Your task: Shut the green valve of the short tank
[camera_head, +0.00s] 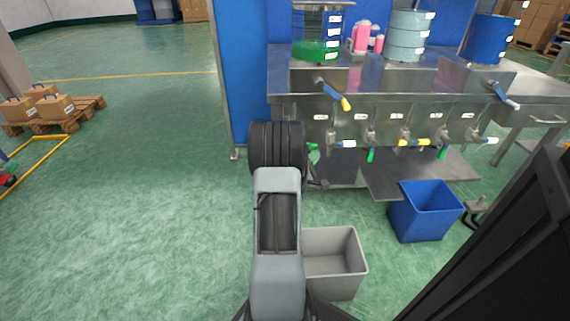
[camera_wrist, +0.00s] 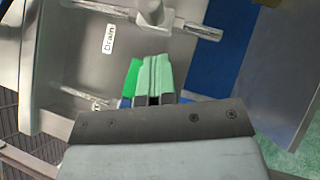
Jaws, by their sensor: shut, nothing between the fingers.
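In the wrist view, my gripper (camera_wrist: 152,68) is shut, its pale green fingers together and empty. A bright green valve handle (camera_wrist: 130,80) shows just left of the fingers, partly hidden behind them; I cannot tell whether they touch. A "Drain" label (camera_wrist: 109,39) is on the steel panel nearby. In the head view, my wrist covers the panel's left end, and a small green shape (camera_head: 313,153) shows at its right edge, too small to identify. Two green handles (camera_head: 371,155) (camera_head: 443,153) hang down further right. I cannot tell which tank is the short one.
White and yellow handles (camera_head: 405,143) share the valve row. A grey bin (camera_head: 335,238) and blue bin (camera_head: 427,208) stand on the floor.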

